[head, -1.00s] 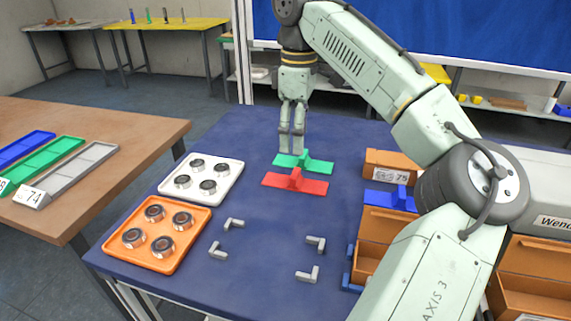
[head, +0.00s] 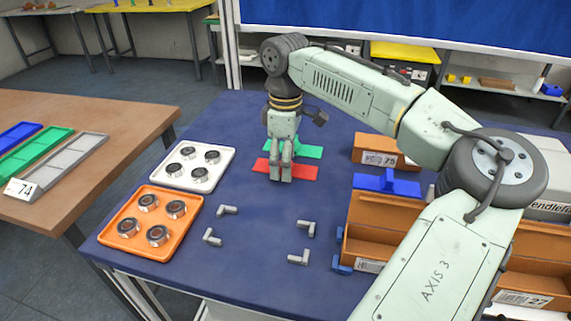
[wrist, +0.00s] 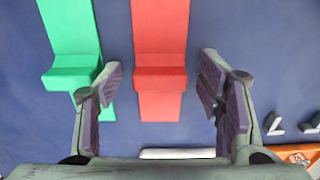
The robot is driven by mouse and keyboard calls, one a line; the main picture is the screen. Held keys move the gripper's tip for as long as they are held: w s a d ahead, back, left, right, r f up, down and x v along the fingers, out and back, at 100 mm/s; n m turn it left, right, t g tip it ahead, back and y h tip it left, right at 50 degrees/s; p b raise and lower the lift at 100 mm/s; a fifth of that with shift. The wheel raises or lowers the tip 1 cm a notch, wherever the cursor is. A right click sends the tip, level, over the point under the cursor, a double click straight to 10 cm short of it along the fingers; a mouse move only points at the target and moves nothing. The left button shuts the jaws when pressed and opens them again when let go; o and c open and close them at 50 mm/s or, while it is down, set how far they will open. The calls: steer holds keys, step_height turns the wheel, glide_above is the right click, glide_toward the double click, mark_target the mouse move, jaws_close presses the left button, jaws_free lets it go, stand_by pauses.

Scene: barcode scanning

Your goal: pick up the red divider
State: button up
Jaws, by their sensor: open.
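The red divider (head: 304,173) lies flat on the blue table, partly hidden behind my gripper (head: 281,176) in the head view. In the wrist view the red divider (wrist: 160,65) runs down the middle, its raised block between the two fingers. My gripper (wrist: 162,95) is open there, with a finger on each side of the divider and gaps to both. The green divider (head: 308,151) lies just behind the red one. In the wrist view the green divider (wrist: 72,40) is to the left, close to the left finger.
A white tray (head: 176,187) and an orange tray (head: 126,243) with round metal parts stand at left. Grey corner brackets (head: 226,210) lie in front. A blue divider (head: 388,183) and orange bins (head: 362,215) are at right.

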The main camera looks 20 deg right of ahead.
steer(key=shift+c, duration=0.2)
steer(key=c, duration=1)
steer(key=shift+c, duration=0.2)
